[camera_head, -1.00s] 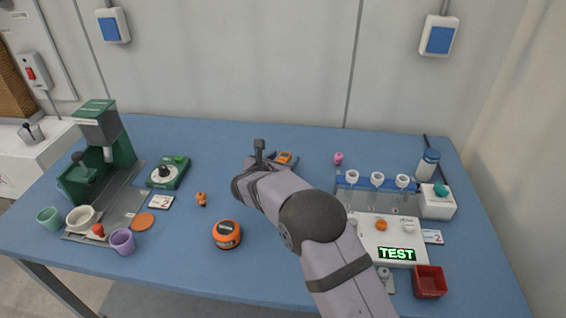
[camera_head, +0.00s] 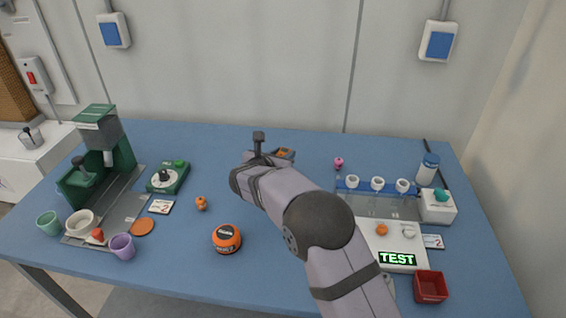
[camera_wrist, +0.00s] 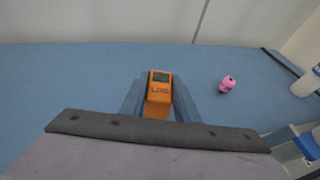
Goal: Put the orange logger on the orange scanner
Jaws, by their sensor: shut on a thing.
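The orange logger (camera_wrist: 158,92), a small block with a dark screen and "LOG" lettering, is between the fingers of my gripper (camera_wrist: 160,98) in the wrist view. My gripper is shut on it. In the head view the logger (camera_head: 282,153) shows partly behind my gripper (camera_head: 272,153), over the back middle of the table. A round orange and black device (camera_head: 227,239) stands at the front middle, to the left of my arm. It may be the orange scanner; its lettering is too small to read.
A small orange figure (camera_head: 201,204) and a green dial box (camera_head: 168,178) are at left, near a green coffee machine (camera_head: 121,150). A pink figure (camera_head: 338,163) is right of my gripper. A white TEST panel (camera_head: 408,238) and red bin (camera_head: 430,286) stand at right.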

